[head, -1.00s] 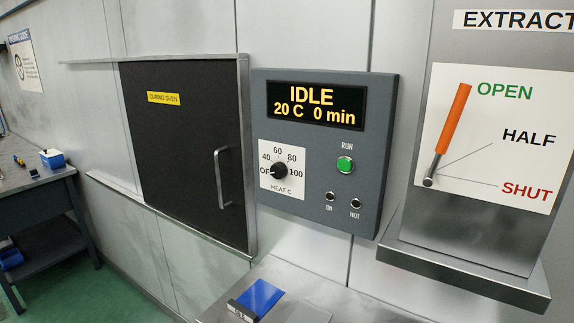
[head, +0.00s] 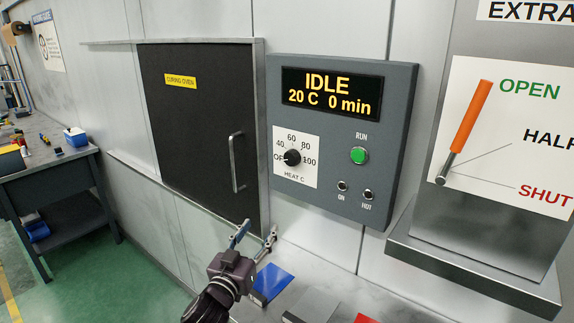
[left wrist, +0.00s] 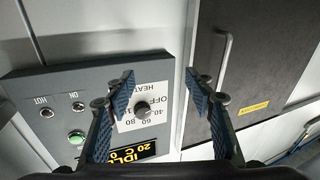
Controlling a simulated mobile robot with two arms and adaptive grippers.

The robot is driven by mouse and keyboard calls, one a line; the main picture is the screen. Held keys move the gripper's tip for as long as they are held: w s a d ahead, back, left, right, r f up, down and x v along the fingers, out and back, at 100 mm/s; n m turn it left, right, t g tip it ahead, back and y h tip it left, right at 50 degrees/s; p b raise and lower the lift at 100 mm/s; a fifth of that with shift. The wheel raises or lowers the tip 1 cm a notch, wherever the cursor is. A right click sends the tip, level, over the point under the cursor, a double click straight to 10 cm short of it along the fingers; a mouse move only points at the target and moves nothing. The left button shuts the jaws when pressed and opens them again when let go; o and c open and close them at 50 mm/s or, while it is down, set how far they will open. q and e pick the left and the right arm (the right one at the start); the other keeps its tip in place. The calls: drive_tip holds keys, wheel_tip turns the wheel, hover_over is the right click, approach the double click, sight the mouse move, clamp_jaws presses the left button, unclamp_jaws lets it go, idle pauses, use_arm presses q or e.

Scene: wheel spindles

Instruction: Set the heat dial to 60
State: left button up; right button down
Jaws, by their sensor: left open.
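The heat dial (head: 292,157) is a black round knob on a white scale plate marked OFF, 40, 60, 80 and 100. Its pale mark appears to point left, toward OFF. It sits on the grey control panel (head: 328,218), whose display (head: 331,94) reads IDLE, 20 C, 0 min. My left gripper (head: 256,234) is open and empty, below and left of the dial, apart from it. In the left wrist view the dial (left wrist: 141,111) shows upside down between the open fingers (left wrist: 160,78), beyond them. My right gripper is not in view.
The curing oven door (head: 200,130) with its upright handle (head: 236,162) is left of the panel. A green RUN button (head: 358,155) is right of the dial. An extractor lever (head: 465,130) stands at right. Blue (head: 270,282) and red pieces lie below.

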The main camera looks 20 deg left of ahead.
sight(289, 161)
use_arm(q)
drive_tip(key=w+d+r+m+h, duration=0.1)
drive_tip(key=w+r+h, duration=0.1)
drive_tip(key=r, duration=0.3)
drive_tip(key=w+d+r+m+t+h+p, duration=0.1)
drive_tip(key=w+r+h, duration=0.1)
drive_tip(key=w+r, duration=0.2)
drive_tip(key=w+d+r+m+t+h+p, duration=0.1)
drive_tip(key=w+d+r+m+h, duration=0.1)
drive_tip(key=w+r, duration=0.3)
drive_tip(key=shift+w+d+r+h, duration=0.1)
drive_tip(key=shift+w+r+h, duration=0.1)
drive_tip(key=shift+r+h, duration=0.25)
drive_tip(key=shift+f, duration=0.1)
drive_tip(key=c, duration=1.1)
drive_tip(key=shift+c, duration=0.2)
